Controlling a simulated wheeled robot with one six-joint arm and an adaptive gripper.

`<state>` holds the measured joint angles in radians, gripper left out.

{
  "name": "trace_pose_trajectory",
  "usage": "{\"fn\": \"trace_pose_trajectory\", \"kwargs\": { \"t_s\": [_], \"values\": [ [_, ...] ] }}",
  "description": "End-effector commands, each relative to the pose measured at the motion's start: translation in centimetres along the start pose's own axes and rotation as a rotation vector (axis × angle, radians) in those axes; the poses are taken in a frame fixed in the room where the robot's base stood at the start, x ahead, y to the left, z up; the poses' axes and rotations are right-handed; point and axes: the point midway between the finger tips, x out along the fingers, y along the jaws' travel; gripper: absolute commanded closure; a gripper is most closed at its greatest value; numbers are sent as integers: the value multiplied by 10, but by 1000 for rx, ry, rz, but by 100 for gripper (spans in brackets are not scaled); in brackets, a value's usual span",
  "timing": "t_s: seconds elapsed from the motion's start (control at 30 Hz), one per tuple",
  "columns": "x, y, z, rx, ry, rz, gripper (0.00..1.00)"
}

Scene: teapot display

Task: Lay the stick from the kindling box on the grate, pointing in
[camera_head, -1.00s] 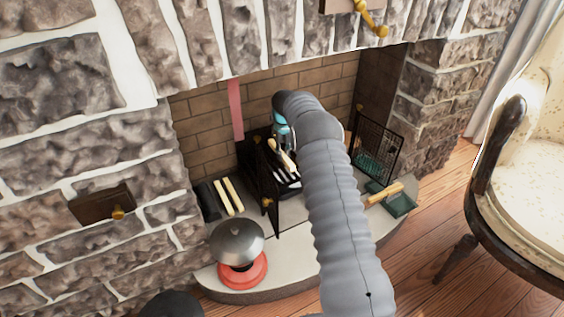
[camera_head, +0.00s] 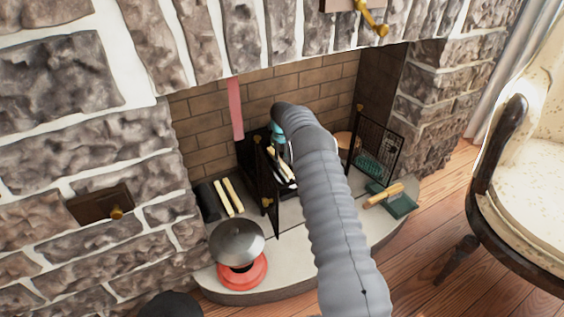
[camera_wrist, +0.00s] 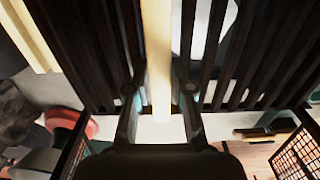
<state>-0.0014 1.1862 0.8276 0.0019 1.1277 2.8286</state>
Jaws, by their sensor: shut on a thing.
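My gripper (camera_wrist: 160,106) is shut on a pale wooden stick (camera_wrist: 157,45). In the wrist view the stick runs lengthwise between the fingers, in line with the dark bars of the grate (camera_wrist: 85,40). Whether it touches the bars I cannot tell. In the head view the stick (camera_head: 285,168) shows as a short pale piece at the fireplace opening, and my arm hides most of the gripper and grate. A dark box (camera_head: 207,203) beside pale sticks (camera_head: 229,198) stands to the left on the hearth; it looks like the kindling box.
Black screen panels flank the opening, one left (camera_head: 268,190) and one right (camera_head: 374,150). A grey dome on a red base (camera_head: 243,275) stands front left. A green pan (camera_head: 402,206) with a wooden-handled piece (camera_head: 383,195) lies right. An armchair (camera_head: 535,170) stands farther right.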

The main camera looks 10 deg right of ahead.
Motion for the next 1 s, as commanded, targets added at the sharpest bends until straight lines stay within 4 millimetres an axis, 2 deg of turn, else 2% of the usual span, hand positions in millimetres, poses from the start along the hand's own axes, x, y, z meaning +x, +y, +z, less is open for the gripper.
{"fn": "trace_pose_trajectory", "kwargs": {
  "t_s": [0.03,0.07,0.13,0.43,0.57,0.67,1.0],
  "values": [
    [3,0,0,0,0,0,100],
    [2,0,0,0,0,0,71],
    [2,0,0,0,0,0,53],
    [1,0,0,0,0,0,53],
    [-7,0,0,0,-1,0,53],
    [-21,0,1,0,-2,-1,53],
    [-88,0,0,0,-1,0,53]
  ]
}}
